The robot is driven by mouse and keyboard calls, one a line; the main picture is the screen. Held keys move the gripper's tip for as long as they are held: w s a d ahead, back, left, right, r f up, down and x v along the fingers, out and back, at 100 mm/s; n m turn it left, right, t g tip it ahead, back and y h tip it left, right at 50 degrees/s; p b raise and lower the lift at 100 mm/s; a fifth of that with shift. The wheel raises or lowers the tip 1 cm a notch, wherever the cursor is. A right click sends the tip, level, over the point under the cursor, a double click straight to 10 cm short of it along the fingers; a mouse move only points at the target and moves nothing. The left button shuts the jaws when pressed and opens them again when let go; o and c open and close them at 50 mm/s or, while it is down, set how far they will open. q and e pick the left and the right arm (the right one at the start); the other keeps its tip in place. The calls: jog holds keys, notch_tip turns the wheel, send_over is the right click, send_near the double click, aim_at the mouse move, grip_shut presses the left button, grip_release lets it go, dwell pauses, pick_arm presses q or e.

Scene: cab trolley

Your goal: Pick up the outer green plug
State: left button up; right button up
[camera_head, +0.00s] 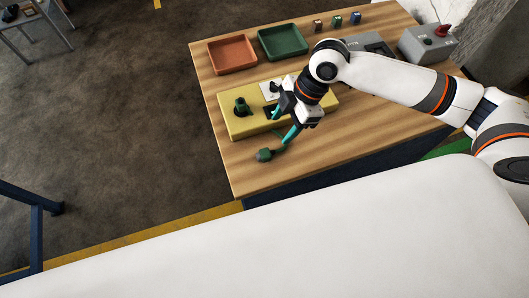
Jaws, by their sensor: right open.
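A green plug (241,105) stands upright in the left end of the yellow block (235,127). A second dark green plug-like piece (264,155) lies on the wooden table in front of the block. I cannot tell from the picture which of them is the outer one. My right gripper (282,124) hangs over the front right part of the block, its teal fingers apart with nothing visible between them. It is right of the standing plug and above and right of the lying piece. The gripper and arm hide part of the block. My left gripper is not in view.
A red tray (211,66) and a green tray (262,53) sit at the back of the table. Several small coloured blocks stand behind, including a blue one (355,18).

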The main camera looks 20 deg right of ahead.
jog(key=p, duration=0.2)
send_over(267, 152)
jog(key=d, duration=0.2)
notch_tip(267, 152, down, 6)
jog(key=shift+w+r, duration=0.1)
jog(key=x, duration=0.1)
jog(key=p+x, duration=0.1)
jog(key=x, duration=0.1)
jog(key=p+x, duration=0.1)
jog(key=shift+d+f, duration=0.2)
jog(key=shift+f, duration=0.3)
jog(key=shift+a+f, duration=0.1)
jog(key=shift+f, duration=0.25)
jog(key=c, duration=1.2)
notch_tip(267, 152, up, 10)
jog(key=shift+r+b, duration=0.1)
jog(key=shift+b, duration=1.1)
